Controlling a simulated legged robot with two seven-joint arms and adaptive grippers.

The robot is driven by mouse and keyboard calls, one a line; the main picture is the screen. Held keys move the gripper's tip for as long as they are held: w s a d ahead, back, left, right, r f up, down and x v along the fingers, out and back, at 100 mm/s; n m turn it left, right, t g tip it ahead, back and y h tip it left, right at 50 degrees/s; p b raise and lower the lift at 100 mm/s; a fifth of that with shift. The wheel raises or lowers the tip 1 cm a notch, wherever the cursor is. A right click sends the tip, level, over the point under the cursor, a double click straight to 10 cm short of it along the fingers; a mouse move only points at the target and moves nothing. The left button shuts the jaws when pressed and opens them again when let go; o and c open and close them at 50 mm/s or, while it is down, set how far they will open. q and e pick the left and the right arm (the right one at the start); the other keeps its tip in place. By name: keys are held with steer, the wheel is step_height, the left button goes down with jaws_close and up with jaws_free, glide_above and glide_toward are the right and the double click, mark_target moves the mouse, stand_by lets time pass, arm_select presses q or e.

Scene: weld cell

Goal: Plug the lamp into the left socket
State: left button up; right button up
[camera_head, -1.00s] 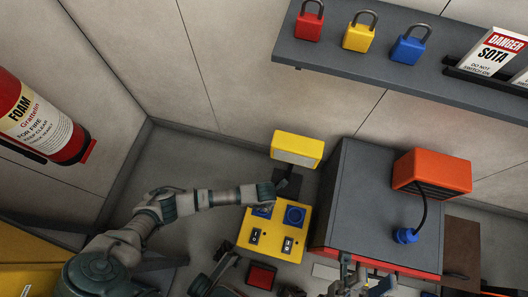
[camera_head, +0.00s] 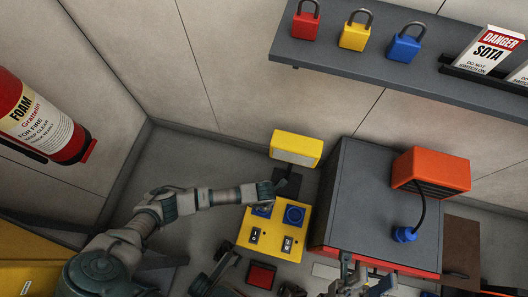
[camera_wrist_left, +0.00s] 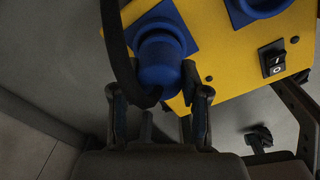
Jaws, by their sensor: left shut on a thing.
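The yellow lamp (camera_head: 297,147) stands at the back, behind the yellow socket box (camera_head: 272,243). The box has two blue sockets side by side. The right socket (camera_head: 294,215) is empty. My left gripper (camera_head: 272,192) is over the left socket (camera_head: 262,211) and partly hides it. In the left wrist view its fingers (camera_wrist_left: 158,105) are shut on a blue plug (camera_wrist_left: 160,60) with a black cable. The plug lines up with the left socket's blue plate (camera_wrist_left: 185,32); I cannot tell how deep it sits. My right gripper (camera_head: 362,280) is at the bottom edge, its jaws unclear.
An orange heater (camera_head: 431,170) sits on the grey cabinet (camera_head: 360,190), its own blue plug (camera_head: 404,234) lying on top. Padlocks (camera_head: 353,36) stand on the shelf above. A fire extinguisher (camera_head: 40,125) hangs at left.

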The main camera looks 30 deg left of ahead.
arm_select(q)
steer(key=shift+f, duration=0.25)
steer(key=o, duration=1)
steer(key=shift+o, duration=0.2)
